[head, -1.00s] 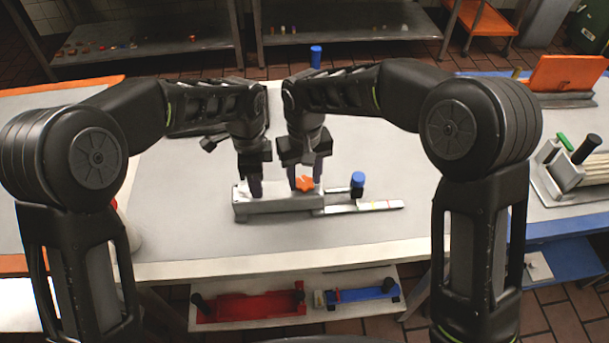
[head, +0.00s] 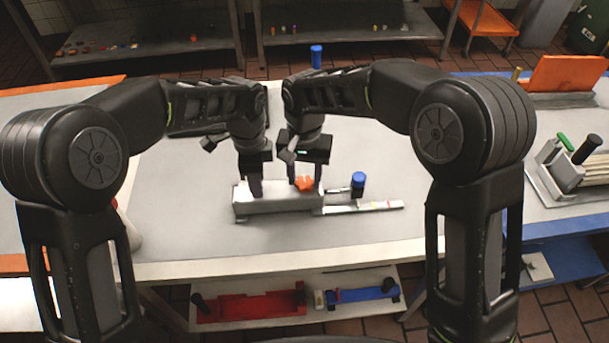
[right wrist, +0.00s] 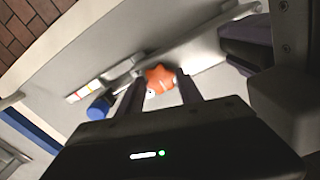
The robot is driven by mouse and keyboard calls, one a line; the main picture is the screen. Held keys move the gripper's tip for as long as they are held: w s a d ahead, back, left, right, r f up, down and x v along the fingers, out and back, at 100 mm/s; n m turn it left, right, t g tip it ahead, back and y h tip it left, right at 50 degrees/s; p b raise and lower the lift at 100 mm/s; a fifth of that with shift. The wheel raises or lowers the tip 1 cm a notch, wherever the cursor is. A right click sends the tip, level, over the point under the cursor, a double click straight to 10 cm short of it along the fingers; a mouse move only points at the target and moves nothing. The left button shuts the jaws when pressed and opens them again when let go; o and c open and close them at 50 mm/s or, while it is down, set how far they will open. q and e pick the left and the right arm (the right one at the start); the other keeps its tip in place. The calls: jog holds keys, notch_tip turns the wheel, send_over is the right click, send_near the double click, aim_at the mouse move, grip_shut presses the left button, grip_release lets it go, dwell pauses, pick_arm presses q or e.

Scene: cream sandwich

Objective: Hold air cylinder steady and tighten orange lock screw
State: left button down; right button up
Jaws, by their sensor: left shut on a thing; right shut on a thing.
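The grey air cylinder (head: 280,204) lies on the table in front of me, with a flat rod-like part (head: 365,207) running out to its right. My left gripper (head: 255,190) is shut on the cylinder's left part from above. The orange lock screw (head: 304,183) sits on top of the cylinder near its right end. My right gripper (head: 304,178) is shut on this screw from above. In the right wrist view the star-shaped orange screw (right wrist: 159,79) shows between the two fingertips (right wrist: 160,84). The fingers partly hide the cylinder top.
A blue-capped post (head: 358,181) stands by the rod part, right of my right gripper. Another blue cap (head: 316,55) stands at the table's far edge. A grey fixture with green and black handles (head: 565,165) is at the right. Red (head: 250,306) and blue (head: 362,295) parts lie on a lower shelf.

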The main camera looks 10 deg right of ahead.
aim_at(305, 182)
jog(key=shift+w, duration=0.1)
jog(key=o, duration=1.4)
jog(key=shift+c, duration=0.2)
notch_tip(305, 182, up, 12)
pick_arm(q)
jog(key=c, duration=1)
grip_release()
jog(key=shift+o, duration=0.3)
